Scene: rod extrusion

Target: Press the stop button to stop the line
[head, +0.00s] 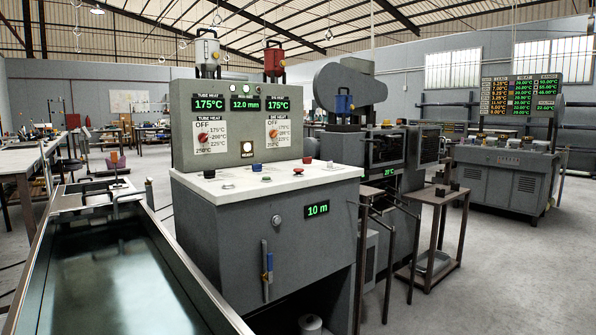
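A grey control cabinet (222,228) with a white top (240,180) stands in the middle of the head view. Neither gripper is in view.
An upright panel (238,113) behind the buttons shows 175°C twice and 12.0 mm, above two dials. A green display (317,209) on the cabinet's front reads 10 m. A long metal water trough (185,275) lies at left. Brown metal stands (437,196) are at right.

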